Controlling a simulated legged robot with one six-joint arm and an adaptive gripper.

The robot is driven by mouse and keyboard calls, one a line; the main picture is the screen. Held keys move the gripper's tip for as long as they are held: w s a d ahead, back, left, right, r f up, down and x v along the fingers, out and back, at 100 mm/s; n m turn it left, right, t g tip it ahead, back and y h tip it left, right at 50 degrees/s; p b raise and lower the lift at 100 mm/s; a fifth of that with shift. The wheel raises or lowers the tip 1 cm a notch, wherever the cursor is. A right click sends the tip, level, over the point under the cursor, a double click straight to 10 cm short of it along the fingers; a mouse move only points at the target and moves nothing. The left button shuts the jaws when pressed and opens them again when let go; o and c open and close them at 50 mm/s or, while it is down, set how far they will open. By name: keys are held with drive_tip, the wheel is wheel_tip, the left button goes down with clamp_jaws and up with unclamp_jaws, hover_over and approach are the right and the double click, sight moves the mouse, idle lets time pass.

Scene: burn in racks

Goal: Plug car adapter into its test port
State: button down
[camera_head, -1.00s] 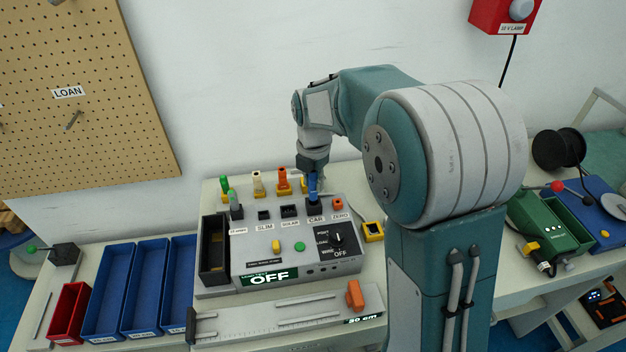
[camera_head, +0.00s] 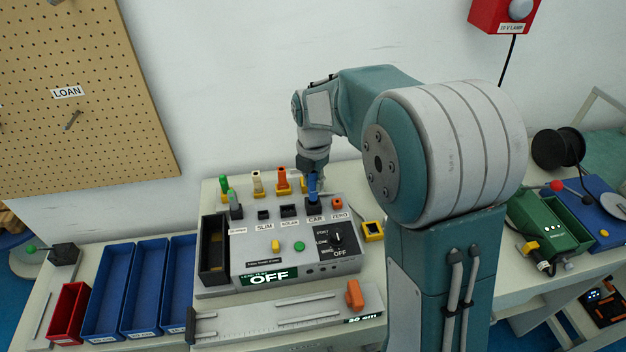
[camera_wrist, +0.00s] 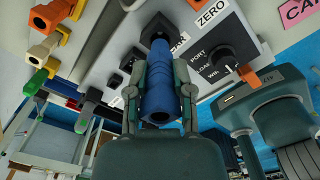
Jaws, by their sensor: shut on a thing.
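The blue car adapter (camera_head: 312,187) stands upright at the black port labelled CAR on the grey test box (camera_head: 262,238). In the wrist view the blue adapter (camera_wrist: 160,90) is between both fingers, with its far end at the black CAR socket (camera_wrist: 157,27). How deep it sits in the socket is hidden. My gripper (camera_head: 314,180) is shut on the adapter from above and behind; its fingers also show in the wrist view (camera_wrist: 160,98).
Green, cream and orange adapters (camera_head: 257,184) stand behind the box. A green-tipped plug (camera_head: 235,203) is in the left port. An orange ZERO piece (camera_head: 337,204) is right of CAR. Blue bins (camera_head: 146,290) lie left; a slide rule fixture (camera_head: 285,318) lies in front.

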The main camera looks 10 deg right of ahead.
sight(313, 191)
drive_tip(key=shift+f, duration=1.8)
drive_tip(key=shift+c, duration=2.1)
unclamp_jaws()
drive_tip(key=shift+r, duration=0.1)
